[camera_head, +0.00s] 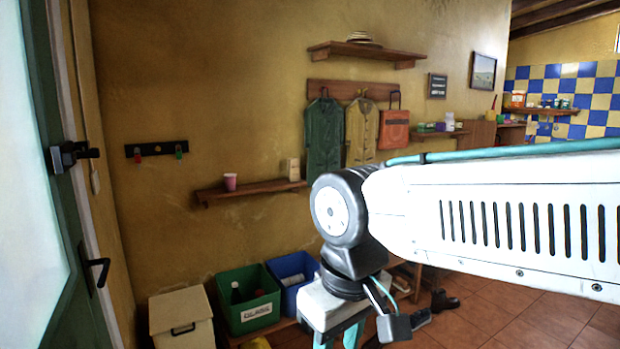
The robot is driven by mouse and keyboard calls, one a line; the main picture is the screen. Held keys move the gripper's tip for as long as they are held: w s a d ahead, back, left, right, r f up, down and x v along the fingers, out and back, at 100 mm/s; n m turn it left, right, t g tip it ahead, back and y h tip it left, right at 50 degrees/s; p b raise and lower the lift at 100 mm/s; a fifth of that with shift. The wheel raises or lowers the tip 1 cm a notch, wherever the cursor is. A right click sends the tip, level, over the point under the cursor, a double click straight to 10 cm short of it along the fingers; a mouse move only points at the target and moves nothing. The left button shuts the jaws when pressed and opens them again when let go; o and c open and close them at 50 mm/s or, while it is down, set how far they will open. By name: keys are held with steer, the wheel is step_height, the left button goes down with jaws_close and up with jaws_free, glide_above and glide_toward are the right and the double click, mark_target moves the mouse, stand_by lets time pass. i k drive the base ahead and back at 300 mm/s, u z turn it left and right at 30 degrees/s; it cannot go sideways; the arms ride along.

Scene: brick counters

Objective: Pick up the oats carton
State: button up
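A small beige carton (293,169) stands upright on the wooden wall shelf (260,188), left of the hanging coats. It may be the oats carton, but no label can be read at this size. My gripper (338,338) is at the bottom centre, pointing down, below and in front of that shelf and well apart from the carton. Its teal fingers run out of the bottom edge, so their tips are hidden and I see nothing held between them.
A pink cup (230,182) stands left of the carton on the same shelf. Below are a green bin (247,300), a blue bin (291,275) and a cream lidded box (182,318). A green door (60,200) is at the left. Tiled floor (520,320) is open at the right.

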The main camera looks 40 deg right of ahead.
mark_target(293, 164)
steer(key=k, duration=0.5)
steer(key=z, duration=0.75)
steer(key=i, duration=1.65)
steer(key=z, duration=0.25)
steer(key=i, duration=1.55)
steer(key=u, duration=0.35)
